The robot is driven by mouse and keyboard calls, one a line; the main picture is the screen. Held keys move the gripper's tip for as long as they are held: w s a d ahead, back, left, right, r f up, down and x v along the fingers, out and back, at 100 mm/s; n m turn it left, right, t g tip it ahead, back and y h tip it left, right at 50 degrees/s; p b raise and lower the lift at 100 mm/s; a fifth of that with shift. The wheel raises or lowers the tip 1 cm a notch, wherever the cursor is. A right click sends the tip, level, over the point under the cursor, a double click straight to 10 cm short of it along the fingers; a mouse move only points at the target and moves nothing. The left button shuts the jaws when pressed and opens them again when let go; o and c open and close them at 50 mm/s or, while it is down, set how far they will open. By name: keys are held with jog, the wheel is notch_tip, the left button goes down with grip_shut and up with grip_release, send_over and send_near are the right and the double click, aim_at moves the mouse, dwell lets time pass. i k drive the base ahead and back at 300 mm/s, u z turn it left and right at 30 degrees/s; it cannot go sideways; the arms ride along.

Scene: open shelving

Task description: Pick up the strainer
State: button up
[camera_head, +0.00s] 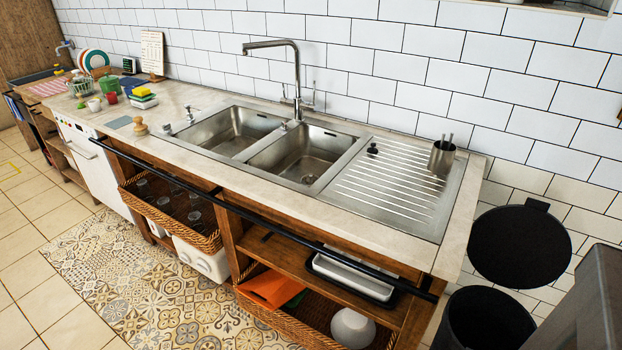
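A small black object (373,149) with a knob-like top sits on the ribbed steel drainboard (390,205), right of the double sink. It may be the strainer, but it is too small to tell for sure. No other thing in view is clearly a strainer. A wire basket (82,87) stands among the kitchenware at the far left end of the counter. My gripper is not in view.
A tall faucet (296,75) rises behind the sink basins. A black rail (290,238) runs along the counter front. An open black bin (488,322) stands at right. The tiled floor at left is clear.

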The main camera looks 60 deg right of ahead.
aim_at(309, 180)
jog(key=u, duration=0.05)
jog(key=i, duration=1)
jog(key=z, duration=0.05)
